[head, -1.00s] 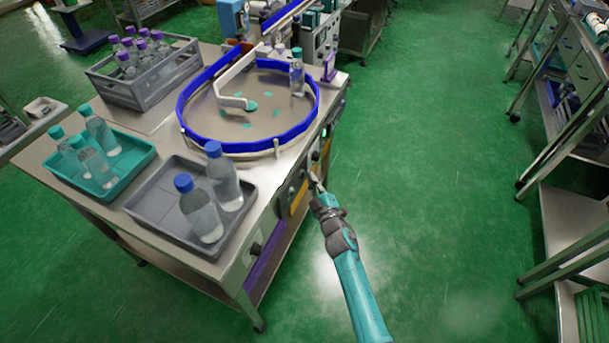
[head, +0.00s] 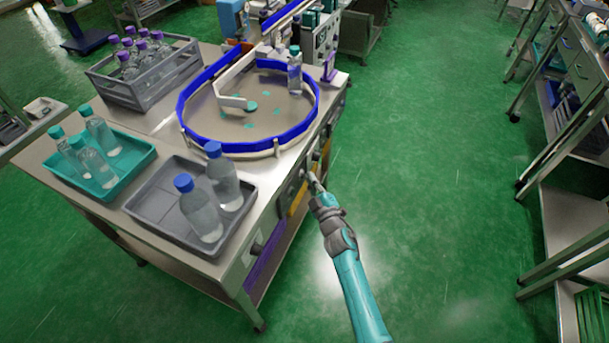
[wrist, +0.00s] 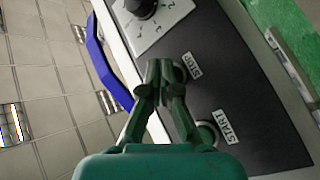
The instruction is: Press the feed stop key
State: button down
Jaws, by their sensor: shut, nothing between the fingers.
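In the wrist view, a dark control panel carries a key beside the STOP label (wrist: 195,66). My gripper (wrist: 160,70) is shut and empty, its fingertips over the left side of this key and hiding part of it. I cannot tell for sure whether the tips touch it. A round key (wrist: 208,131) sits by the START label (wrist: 222,126), lower right of the fingertips. In the head view, my gripper (head: 313,181) is at the front side of the turntable machine, and the keys there are too small to make out.
A dial (wrist: 140,7) is above the fingertips in the wrist view. The round table's blue rail (head: 182,110) stands over the panel. A grey tray (head: 150,209) with blue-capped bottles and a teal tray (head: 133,172) are at left. The green floor (head: 430,200) at right is clear.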

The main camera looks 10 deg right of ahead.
jog(key=shift+s+d, duration=0.4)
jog(key=shift+d, duration=0.15)
jog(key=shift+s+d, duration=0.75)
jog(key=shift+d, duration=0.3)
jog(key=shift+s+d, duration=0.7)
jog(key=shift+d, duration=0.3)
jog(key=s+a+f+m+g+h, duration=0.15)
jog(key=s+m, duration=0.45)
jog(key=s, duration=2.3)
jog(key=s+r+m, duration=0.1)
jog(key=s+r, duration=0.3)
jog(key=s, duration=0.3)
jog(key=s+r+m+g, duration=0.1)
jog(key=s+r+m, duration=0.1)
jog(key=s+r, duration=0.3)
jog(key=s+r+m+g+h, duration=0.1)
jog(key=s+r, duration=0.3)
jog(key=s, duration=0.7)
jog(key=shift+r+m, duration=0.2)
jog(key=shift+m, duration=0.5)
